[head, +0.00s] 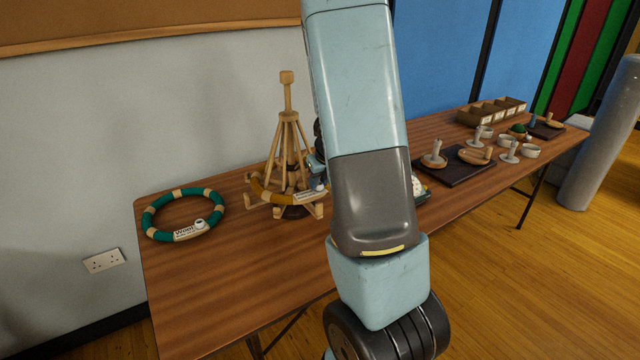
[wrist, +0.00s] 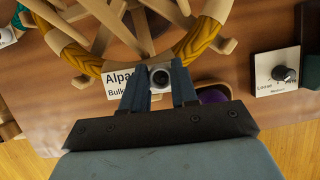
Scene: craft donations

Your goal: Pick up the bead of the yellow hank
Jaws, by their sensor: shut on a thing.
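The yellow hank (head: 272,196) lies around the lower arms of a wooden yarn swift (head: 288,140) on the table. In the wrist view the yellow hank (wrist: 205,38) curves across the top, with a white label (wrist: 117,84) reading "Alpa… Bulk…" at its near side. The bead (wrist: 160,77), pale with a dark round centre, sits between the two fingers of my gripper (wrist: 159,84) beside the label. My gripper is shut on the bead. In the head view my gripper (head: 318,180) is beside the hank, partly hidden by my arm, and the bead is not clear.
A teal hank (head: 154,212) with a "Wool" label lies at the table's left. A label card with a dark knob-like piece (wrist: 284,73) and a purple item (wrist: 212,96) lie right of my gripper. Dark trays (head: 455,165) with cups stand farther right. Bare table (head: 240,270) lies in front.

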